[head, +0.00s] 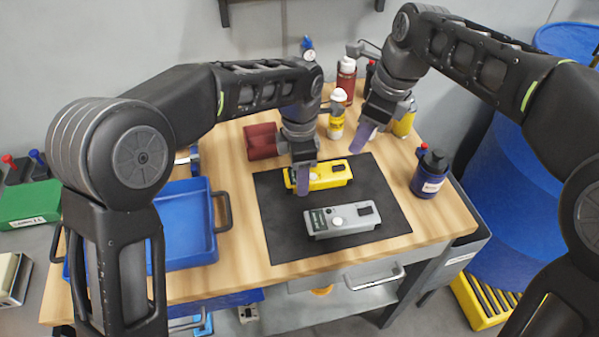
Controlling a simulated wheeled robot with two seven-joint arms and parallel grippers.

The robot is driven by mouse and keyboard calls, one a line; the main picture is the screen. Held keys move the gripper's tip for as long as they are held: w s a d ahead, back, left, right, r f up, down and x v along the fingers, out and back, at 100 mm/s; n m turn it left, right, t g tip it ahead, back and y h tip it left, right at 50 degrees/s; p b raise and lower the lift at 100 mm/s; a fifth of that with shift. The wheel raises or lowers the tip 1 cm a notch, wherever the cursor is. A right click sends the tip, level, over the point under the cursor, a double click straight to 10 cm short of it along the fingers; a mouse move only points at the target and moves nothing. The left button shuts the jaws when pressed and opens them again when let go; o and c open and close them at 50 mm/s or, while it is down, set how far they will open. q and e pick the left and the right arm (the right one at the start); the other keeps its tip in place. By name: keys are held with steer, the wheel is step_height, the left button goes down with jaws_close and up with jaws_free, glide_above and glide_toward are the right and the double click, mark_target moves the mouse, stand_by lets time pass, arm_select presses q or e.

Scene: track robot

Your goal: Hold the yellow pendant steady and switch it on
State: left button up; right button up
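The yellow pendant (331,176) lies on a dark mat (287,242), with a dark button-like part near its right end. My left gripper (303,180) points down at the pendant's left part. One finger shows in front of its near side; the far side is hidden, so I cannot tell whether the fingers grip it. My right gripper (364,135) hangs above the table behind and right of the pendant, apart from it. Its fingers overlap in this view, so their opening is unclear. A similar grey pendant (342,220) lies nearer on the mat.
Spray cans (337,115) and a red object (262,141) stand behind the mat. A dark blue bottle (430,174) is at the right. A blue tray (184,229) is at the left. Blue barrels (520,195) stand beyond the table's right side.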

arm_select(q)
jaws_close()
arm_select(e)
steer(key=shift+d, duration=0.15)
steer(key=shift+c, duration=1.4)
steer(key=shift+w+d+f+m, duration=0.3)
steer(key=shift+w+d+f, duration=0.05)
steer(key=shift+d+f, duration=0.35)
steer(key=c, duration=0.3)
steer(key=shift+w+f+n, duration=0.1)
steer(key=shift+w+n, duration=0.05)
steer(key=shift+n, duration=0.45)
steer(key=shift+c, duration=0.7)
steer(key=n, duration=0.4)
steer(key=shift+w+a+f+g+y, duration=0.1)
steer(key=shift+w+a+g+y, duration=0.05)
steer(key=shift+g+y, duration=0.15)
jaws_close()
steer(key=a+n, duration=0.1)
steer(key=n, duration=1)
steer(key=a+r+n+y, duration=0.1)
steer(key=n, duration=1)
steer(key=a+n, duration=0.1)
steer(key=n, duration=0.9)
steer(key=shift+w+a+r+n, duration=0.2)
steer(key=shift+a+n, duration=0.1)
steer(key=shift+n, duration=0.1)
